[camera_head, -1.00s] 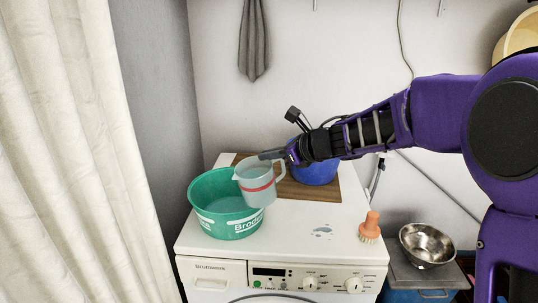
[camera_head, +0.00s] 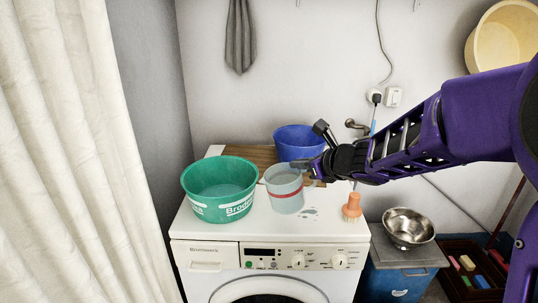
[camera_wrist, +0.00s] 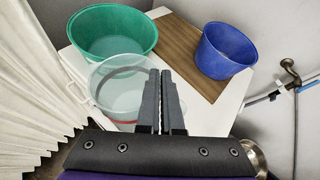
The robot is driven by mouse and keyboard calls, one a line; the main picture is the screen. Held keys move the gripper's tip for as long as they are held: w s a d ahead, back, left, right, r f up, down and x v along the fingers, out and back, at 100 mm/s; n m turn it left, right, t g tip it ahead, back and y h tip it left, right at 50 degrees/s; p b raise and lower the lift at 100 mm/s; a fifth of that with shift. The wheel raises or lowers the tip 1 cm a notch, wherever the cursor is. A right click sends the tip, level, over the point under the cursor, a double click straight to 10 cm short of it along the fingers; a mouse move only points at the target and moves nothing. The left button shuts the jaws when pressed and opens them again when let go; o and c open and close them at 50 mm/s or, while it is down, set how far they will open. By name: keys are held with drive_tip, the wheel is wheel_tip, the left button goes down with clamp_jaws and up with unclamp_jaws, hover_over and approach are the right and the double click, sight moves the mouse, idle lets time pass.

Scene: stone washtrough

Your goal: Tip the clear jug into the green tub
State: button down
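The clear jug (camera_head: 284,193) has a red band and is upright just right of the green tub (camera_head: 222,209), low over the white machine top; I cannot tell whether it touches the top. My gripper (camera_head: 308,164) is at the jug's right side, its fingers nearly together at the handle, which they mostly hide. In the wrist view the jug (camera_wrist: 112,92) is left of my gripper (camera_wrist: 161,75), and the tub (camera_wrist: 118,22) is behind the jug. The tub is upright with what looks like water inside. What the jug holds is unclear.
A blue basin (camera_head: 296,140) stands on a brown board (camera_head: 245,153) at the back. An orange brush (camera_head: 352,206) and a wet patch (camera_head: 309,212) are right of the jug. A metal bowl (camera_head: 408,227) stands lower right. The curtain (camera_head: 65,150) hangs left.

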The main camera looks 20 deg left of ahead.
drive_tip(key=w+d+f+m+t+h, duration=0.1)
drive_tip(key=d+f+m+h, duration=0.1)
drive_tip(key=d, duration=0.7)
drive_tip(key=w+d+f+m+t+h, duration=0.2)
drive_tip(key=d+m+h, duration=0.2)
drive_tip(key=d, duration=0.5)
drive_tip(key=w+d+f+m+t+h, duration=0.1)
drive_tip(key=d+f+m+h, duration=0.2)
drive_tip(key=d, duration=0.7)
drive_tip(key=shift+w+m+t+h, duration=0.25)
drive_tip(key=shift+m+t+h, duration=0.05)
drive_tip(key=shift+m, duration=0.2)
drive_tip(key=shift+r, duration=0.25)
drive_tip(key=shift+d+r+p, duration=0.1)
drive_tip(key=shift+d+p, duration=0.1)
drive_tip(key=shift+p, duration=0.1)
